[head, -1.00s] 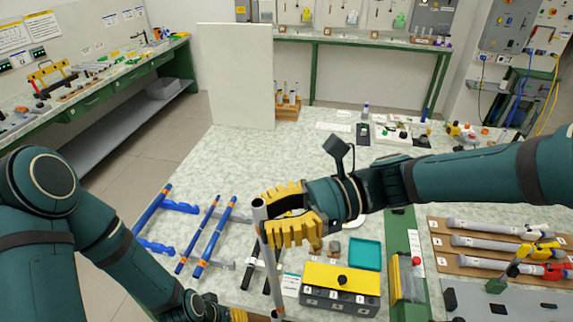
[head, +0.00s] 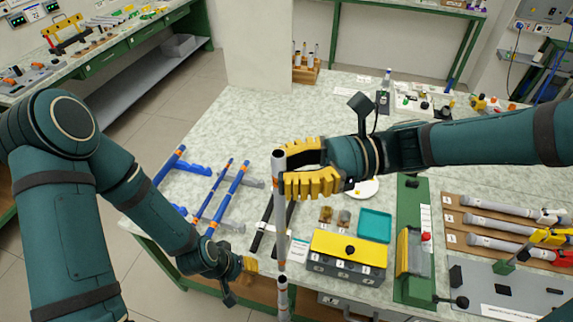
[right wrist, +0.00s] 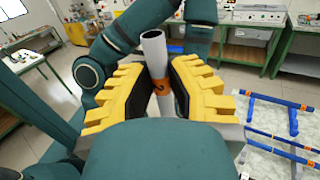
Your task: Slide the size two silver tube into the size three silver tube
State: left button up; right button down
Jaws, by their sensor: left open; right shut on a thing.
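My right gripper (head: 296,170) is shut on a silver tube (head: 280,225), held upright over the table's front side. The tube has an orange band at the yellow fingers and an open top end; it also shows between the fingers in the right wrist view (right wrist: 153,55). Directly below, in line with it, stands a second silver tube (head: 283,298) with orange bands, cut off by the bottom edge. I cannot tell whether the tubes touch or overlap, or which size each is. My left gripper (head: 250,264) is open, left of the tubes, near their meeting point.
Blue bars (head: 228,198) with orange bands lie on the left of the table. Black bars, a yellow-topped box (head: 348,246), a teal tray (head: 374,226) and a green fixture (head: 412,270) are close by. Several grey tubes lie on a brown board (head: 455,239) at right.

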jog(key=b, duration=0.4)
send_over(281, 228)
jog(key=w+d, duration=0.1)
jog(key=shift+f, duration=2.9)
jog(key=shift+w, duration=0.1)
jog(key=shift+p, duration=1.15)
